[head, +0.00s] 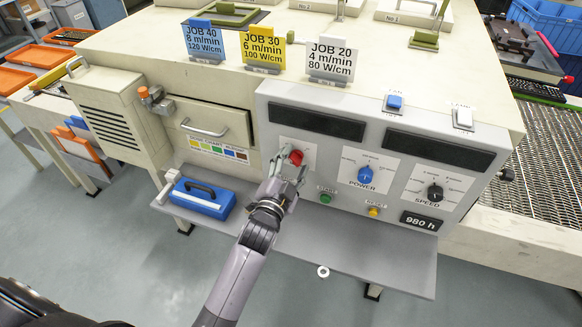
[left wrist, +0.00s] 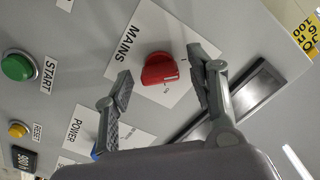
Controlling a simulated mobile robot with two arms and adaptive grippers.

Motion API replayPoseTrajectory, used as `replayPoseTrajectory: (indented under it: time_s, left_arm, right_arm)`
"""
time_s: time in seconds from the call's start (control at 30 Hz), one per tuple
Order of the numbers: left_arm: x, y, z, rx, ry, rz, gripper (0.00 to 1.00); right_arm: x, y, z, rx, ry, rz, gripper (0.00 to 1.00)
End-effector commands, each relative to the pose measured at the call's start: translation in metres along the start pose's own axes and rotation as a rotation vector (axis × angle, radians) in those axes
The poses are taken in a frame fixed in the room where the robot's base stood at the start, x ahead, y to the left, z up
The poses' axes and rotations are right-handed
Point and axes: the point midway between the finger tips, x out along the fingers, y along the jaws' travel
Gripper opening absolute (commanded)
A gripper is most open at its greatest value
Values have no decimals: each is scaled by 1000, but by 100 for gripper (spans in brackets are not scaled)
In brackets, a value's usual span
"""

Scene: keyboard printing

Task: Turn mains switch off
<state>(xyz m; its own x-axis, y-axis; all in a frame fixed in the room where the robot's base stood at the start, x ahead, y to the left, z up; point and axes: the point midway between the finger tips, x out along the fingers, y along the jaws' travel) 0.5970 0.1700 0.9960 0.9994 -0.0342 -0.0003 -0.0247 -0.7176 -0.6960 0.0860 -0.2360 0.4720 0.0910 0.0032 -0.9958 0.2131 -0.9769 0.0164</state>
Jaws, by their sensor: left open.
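The red mains switch (head: 296,157) is a rotary knob on a white plate on the grey control panel (head: 262,120). My left gripper (head: 292,165) is at it, with the arm reaching up from below. In the left wrist view the red mains switch (left wrist: 159,70) shows between the two open fingers of my left gripper (left wrist: 165,88), with a gap to each finger. A white mark on the knob points toward a small label by the finger on the right; part of the plate's lettering is hidden. My right gripper is not in view.
The green start button (head: 325,198), blue power knob (head: 365,174), yellow reset button (head: 373,211) and black speed knob (head: 434,192) share the panel. A grey shelf (head: 350,250) juts out below. A blue case (head: 203,199) sits left of my gripper.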

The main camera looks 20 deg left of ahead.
Motion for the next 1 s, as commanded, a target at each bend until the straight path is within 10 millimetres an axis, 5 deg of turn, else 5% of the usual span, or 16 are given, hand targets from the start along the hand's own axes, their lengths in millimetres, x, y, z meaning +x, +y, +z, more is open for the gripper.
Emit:
replayPoseTrajectory:
  time_s: [0.17,0.6,1.0]
  left_arm:
    - [-15,1,1,0,-2,2,52]
    - [-98,1,1,0,-3,2,52]
    - [-120,0,0,0,-1,0,52]
  right_arm:
    - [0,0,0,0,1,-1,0]
    - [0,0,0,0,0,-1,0]
    - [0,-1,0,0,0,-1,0]
